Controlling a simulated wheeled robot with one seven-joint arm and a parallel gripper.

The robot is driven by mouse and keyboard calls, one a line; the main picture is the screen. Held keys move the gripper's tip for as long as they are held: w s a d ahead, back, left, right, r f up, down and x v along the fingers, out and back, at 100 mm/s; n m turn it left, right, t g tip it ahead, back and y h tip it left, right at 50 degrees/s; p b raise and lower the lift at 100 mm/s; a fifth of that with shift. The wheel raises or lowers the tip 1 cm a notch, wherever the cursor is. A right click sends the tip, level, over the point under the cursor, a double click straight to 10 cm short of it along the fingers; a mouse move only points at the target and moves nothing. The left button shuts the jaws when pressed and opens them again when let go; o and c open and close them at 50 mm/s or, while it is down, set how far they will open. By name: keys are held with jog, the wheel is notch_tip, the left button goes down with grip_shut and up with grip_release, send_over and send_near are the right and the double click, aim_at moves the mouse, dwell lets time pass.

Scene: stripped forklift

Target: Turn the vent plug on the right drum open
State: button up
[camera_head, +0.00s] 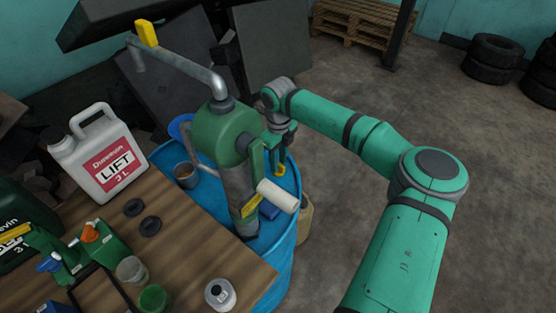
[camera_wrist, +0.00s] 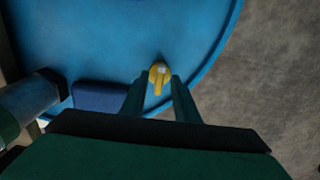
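The blue drum (camera_head: 283,255) stands at the right end of the wooden bench, with a green hand pump (camera_head: 222,135) on its top. Its blue lid (camera_wrist: 95,40) fills much of the wrist view. The yellow vent plug (camera_wrist: 159,72) sits on the lid near the rim, with its narrow handle pointing toward my gripper. My gripper (camera_wrist: 160,82) is open, its two fingertips on either side of the plug, with a small gap showing on each side.
The pump's pale crank handle (camera_head: 277,195) sticks out over the drum close to my gripper. A small dark blue block (camera_wrist: 100,95) is on the lid left of my fingers. A white jug (camera_head: 97,155) and several small containers crowd the bench. Bare floor lies to the right.

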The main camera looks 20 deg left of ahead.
notch_tip(320, 180, up, 11)
dwell(0.7)
jog(key=shift+f, duration=0.1)
